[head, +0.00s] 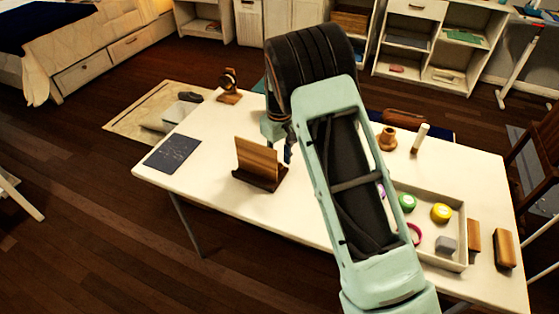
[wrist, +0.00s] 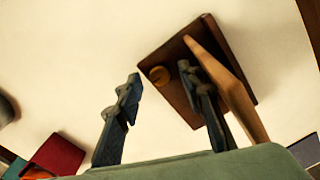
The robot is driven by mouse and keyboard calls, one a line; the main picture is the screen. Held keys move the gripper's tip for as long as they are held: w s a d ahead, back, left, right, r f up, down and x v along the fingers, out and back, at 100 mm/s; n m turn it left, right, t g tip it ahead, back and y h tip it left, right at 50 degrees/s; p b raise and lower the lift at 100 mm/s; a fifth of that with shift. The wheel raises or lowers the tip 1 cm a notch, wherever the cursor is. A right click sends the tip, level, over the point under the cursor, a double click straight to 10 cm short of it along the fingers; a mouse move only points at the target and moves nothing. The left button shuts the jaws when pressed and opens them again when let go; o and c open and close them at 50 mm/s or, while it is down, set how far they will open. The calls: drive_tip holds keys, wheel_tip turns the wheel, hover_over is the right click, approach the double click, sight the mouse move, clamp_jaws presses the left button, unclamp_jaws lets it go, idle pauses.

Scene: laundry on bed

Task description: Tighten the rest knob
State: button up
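The rest (head: 257,162) is a wooden stand with an upright light-brown board on a dark base, standing mid-table in the head view. In the wrist view the rest (wrist: 220,85) shows from above, tilted in the picture. Its small round golden-brown knob (wrist: 159,75) sits near one end of the dark base. My gripper (wrist: 159,74) is open, and the knob appears between its two fingertips with gaps on both sides. The right finger overlaps the base in the picture. I cannot tell the height gap. In the head view my arm hides most of my gripper.
The white table (head: 205,200) has bare room left of the rest. A dark slate sheet (head: 172,153) and a wooden watch stand (head: 229,88) lie left. A tray (head: 461,215) with tape rolls stands right. A red object (wrist: 55,155) is at the wrist view's lower left.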

drive_tip(key=shift+r, duration=0.1)
wheel_tip(320, 180, up, 12)
idle(0.5)
idle(0.4)
